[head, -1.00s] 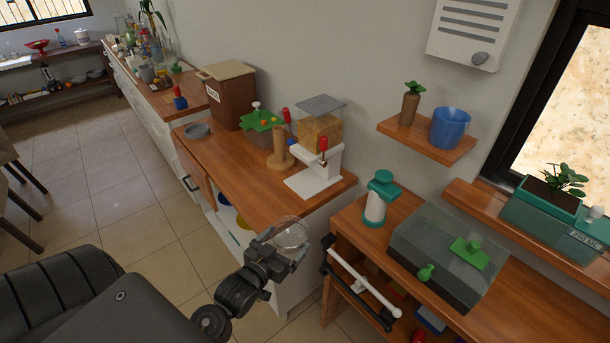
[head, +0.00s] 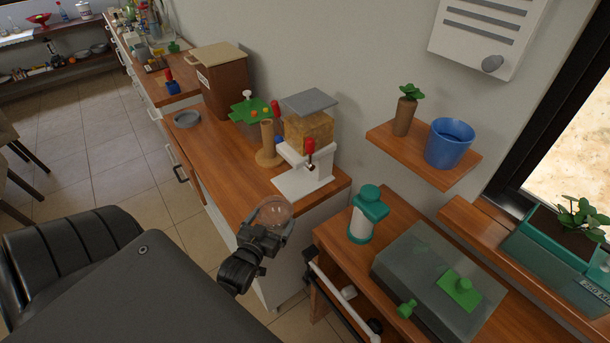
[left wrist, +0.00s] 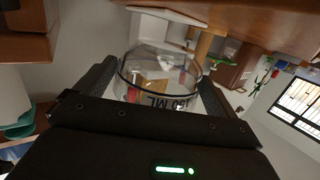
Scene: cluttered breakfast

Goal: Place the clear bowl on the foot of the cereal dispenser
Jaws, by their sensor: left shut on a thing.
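The clear bowl (head: 274,211) is see-through and held in my left gripper (head: 265,228), near the front edge of the wooden counter. In the left wrist view the bowl (left wrist: 160,78) sits between the two fingers and shows "150 ML" lettering. The cereal dispenser (head: 309,132) stands on the counter, with a grey lid, a clear hopper of cereal and a red-handled lever. Its white foot (head: 297,183) reaches toward the counter's front and looks bare. The bowl is in front of the foot and apart from it. My right gripper is not in view.
A wooden peg stand (head: 267,145) and a green-lidded container (head: 248,112) stand left of the dispenser. A grey dish (head: 187,119) lies farther left. A teal-and-white dispenser (head: 367,213) and a grey-lidded box (head: 436,275) are on the right-hand table.

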